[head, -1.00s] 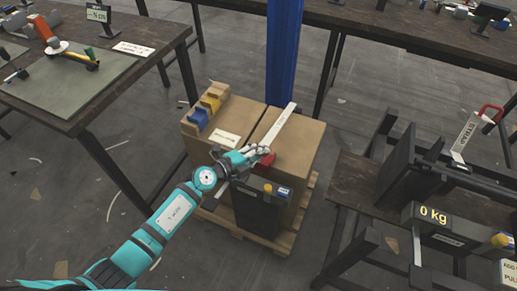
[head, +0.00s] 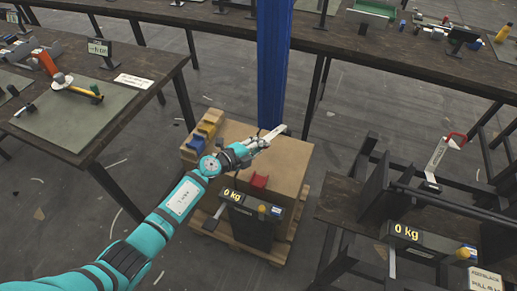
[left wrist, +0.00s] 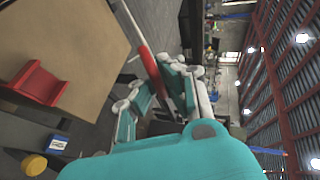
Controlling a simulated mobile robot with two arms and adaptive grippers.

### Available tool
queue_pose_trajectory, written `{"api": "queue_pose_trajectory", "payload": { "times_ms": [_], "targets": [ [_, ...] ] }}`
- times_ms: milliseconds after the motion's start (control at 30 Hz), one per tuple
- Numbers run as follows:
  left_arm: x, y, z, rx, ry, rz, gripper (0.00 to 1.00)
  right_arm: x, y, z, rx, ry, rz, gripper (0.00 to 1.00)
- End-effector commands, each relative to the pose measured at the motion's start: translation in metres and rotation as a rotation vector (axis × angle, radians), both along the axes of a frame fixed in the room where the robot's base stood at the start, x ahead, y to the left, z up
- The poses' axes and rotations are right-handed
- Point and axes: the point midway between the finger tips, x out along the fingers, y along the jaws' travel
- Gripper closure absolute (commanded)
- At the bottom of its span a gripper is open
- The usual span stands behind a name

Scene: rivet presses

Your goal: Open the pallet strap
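The pallet strap is a flat white bar (head: 276,133) over the cardboard boxes (head: 288,160) on the wooden pallet. In the head view it seems tilted up off the box top. My left gripper (head: 260,144) is at its near end. In the left wrist view, a red grip (left wrist: 151,66) of the strap lies between the teal fingers (left wrist: 155,88), and they look closed around it. The far end of the strap is partly hidden by my gripper and the blue column. My right gripper is in neither view.
A red bracket (head: 259,181) and a black scale reading 0 kg (head: 248,213) are at the boxes' near side. A blue column (head: 272,70) rises behind. A bench (head: 130,100) stands left, and a rack with a STRAP lever (head: 436,158) right.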

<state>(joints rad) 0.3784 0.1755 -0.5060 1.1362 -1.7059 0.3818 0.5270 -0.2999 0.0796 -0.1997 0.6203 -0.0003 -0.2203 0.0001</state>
Motion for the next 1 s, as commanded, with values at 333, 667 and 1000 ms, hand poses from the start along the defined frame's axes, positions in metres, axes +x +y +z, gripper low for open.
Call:
{"api": "queue_pose_trajectory", "payload": {
  "times_ms": [333,667,1000],
  "targets": [
    [0.0037,0.0007,0.0047,0.003,-0.004,0.002,1.0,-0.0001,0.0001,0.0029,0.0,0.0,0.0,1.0],
    [0.0034,0.0003,0.0046,0.002,-0.004,0.001,0.75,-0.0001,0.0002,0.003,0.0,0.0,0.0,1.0],
    [0.0021,0.0004,0.0044,0.001,-0.002,0.0,0.68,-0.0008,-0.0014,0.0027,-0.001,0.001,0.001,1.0]
  ]
}}
